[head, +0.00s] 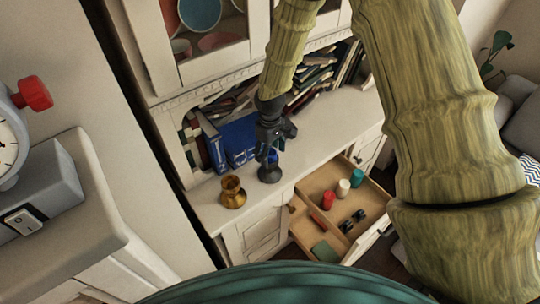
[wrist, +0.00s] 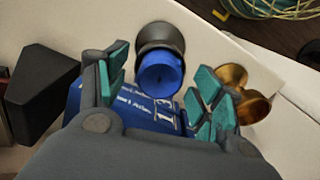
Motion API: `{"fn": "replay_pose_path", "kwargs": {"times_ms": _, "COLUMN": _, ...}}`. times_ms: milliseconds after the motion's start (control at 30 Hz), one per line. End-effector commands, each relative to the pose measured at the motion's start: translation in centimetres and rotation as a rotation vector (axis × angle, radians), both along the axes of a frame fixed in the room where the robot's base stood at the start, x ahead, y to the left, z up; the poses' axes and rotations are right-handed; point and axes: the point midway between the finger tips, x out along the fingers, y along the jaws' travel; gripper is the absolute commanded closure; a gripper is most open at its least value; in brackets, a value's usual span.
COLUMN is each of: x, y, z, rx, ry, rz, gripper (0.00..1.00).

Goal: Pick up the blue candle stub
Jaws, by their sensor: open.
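The blue candle stub (wrist: 160,75) stands in a dark round holder (wrist: 158,38) on the white cabinet top. In the head view the stub (head: 272,157) shows as a small blue patch above the dark holder (head: 270,173), partly hidden by my gripper. My gripper (head: 270,150) is just above the stub, pointing down. In the wrist view my gripper (wrist: 160,90) is open, with teal-padded fingers to the left and right of the stub. The fingers look apart from it; I cannot tell how far they reach down its sides.
A brass holder (head: 232,193) stands close by on the cabinet top. Blue books (head: 237,140) stand behind, below a shelf. An open drawer (head: 322,180) in front holds red, white and teal candles and small dark items. The cabinet top to the right is clear.

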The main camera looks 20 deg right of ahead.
Motion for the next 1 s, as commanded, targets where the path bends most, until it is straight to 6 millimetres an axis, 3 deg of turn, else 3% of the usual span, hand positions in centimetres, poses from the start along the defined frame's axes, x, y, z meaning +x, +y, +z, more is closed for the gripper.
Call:
{"fn": "replay_pose_path", "kwargs": {"times_ms": 167, "x": 0.0, "y": 0.0, "z": 0.0, "rx": 0.000, "ry": 0.000, "rz": 0.000, "gripper": 0.33}}
{"fn": "replay_pose_path", "kwargs": {"times_ms": 433, "x": 0.0, "y": 0.0, "z": 0.0, "rx": 0.000, "ry": 0.000, "rz": 0.000, "gripper": 0.82}}
{"fn": "replay_pose_path", "kwargs": {"times_ms": 767, "x": 0.0, "y": 0.0, "z": 0.1, "rx": 0.001, "ry": -0.001, "rz": 0.000, "gripper": 0.83}}
{"fn": "replay_pose_path", "kwargs": {"times_ms": 1000, "x": 0.1, "y": 0.0, "z": 1.2, "rx": 0.000, "ry": -0.002, "rz": 0.000, "gripper": 0.83}}
